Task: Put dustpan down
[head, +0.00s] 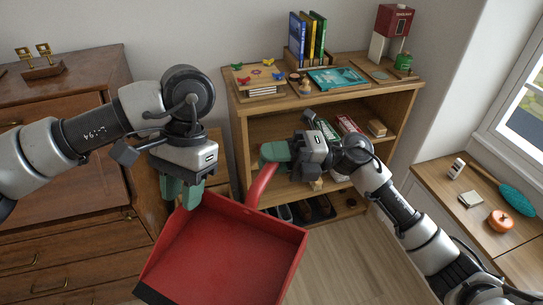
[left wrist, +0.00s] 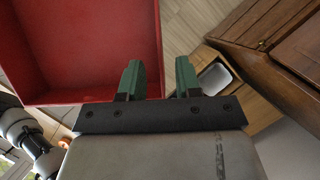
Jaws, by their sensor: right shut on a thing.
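The red dustpan (head: 225,250) hangs in the air in front of the shelf, its open tray facing up. My right gripper (head: 272,155) is shut on its red handle (head: 262,187). My left gripper (head: 183,192) is open at the dustpan's upper left corner. In the left wrist view, the green fingers (left wrist: 158,75) stand apart. One finger overlaps the red tray (left wrist: 85,50) and the other is beyond its side wall. I cannot tell whether either finger touches the wall.
A wooden shelf (head: 243,110) with books, boxes and shoes stands behind. A brown dresser (head: 75,220) is at left. A low counter (head: 440,180) with a teal brush (head: 517,199) and an orange object (head: 501,221) is at right. Wooden floor (head: 345,265) is clear at lower middle.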

